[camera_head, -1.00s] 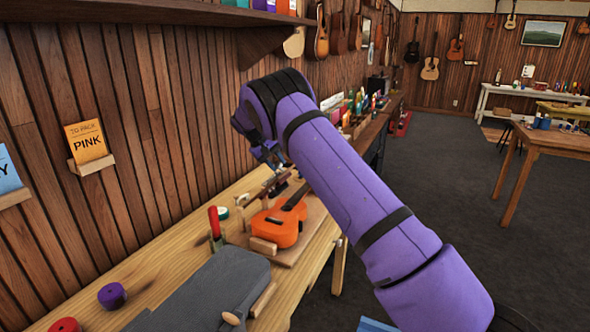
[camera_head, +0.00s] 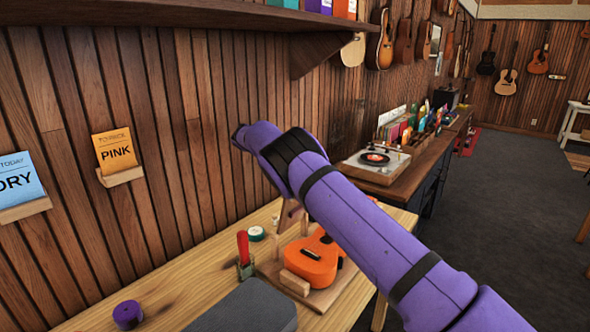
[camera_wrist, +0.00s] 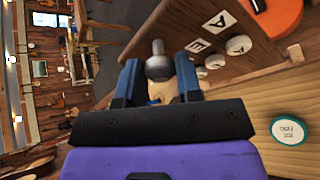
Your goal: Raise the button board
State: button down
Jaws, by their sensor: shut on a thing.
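The button board (camera_wrist: 225,50) shows in the wrist view as a dark brown wooden panel with white letter squares and several pale round buttons along it. It stands tilted in that picture. My gripper (camera_wrist: 160,85) is shut, with its two blue fingers either side of a grey round-headed knob (camera_wrist: 158,66). I cannot tell where the knob joins the board. In the head view my purple arm hides the gripper, and a brown wooden piece (camera_head: 290,214), likely part of the board, shows under the arm.
An orange ukulele (camera_head: 313,262) lies on a wooden base on the workbench (camera_head: 170,300). A red-handled tool (camera_head: 243,248), a round green-and-white tin (camera_head: 257,233) and a purple roll (camera_head: 127,314) are near it. A grey case (camera_head: 245,308) is in front. A shelf (camera_head: 230,18) overhangs above.

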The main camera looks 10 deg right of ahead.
dwell(0.3)
jog(key=c, duration=0.8)
grip_release()
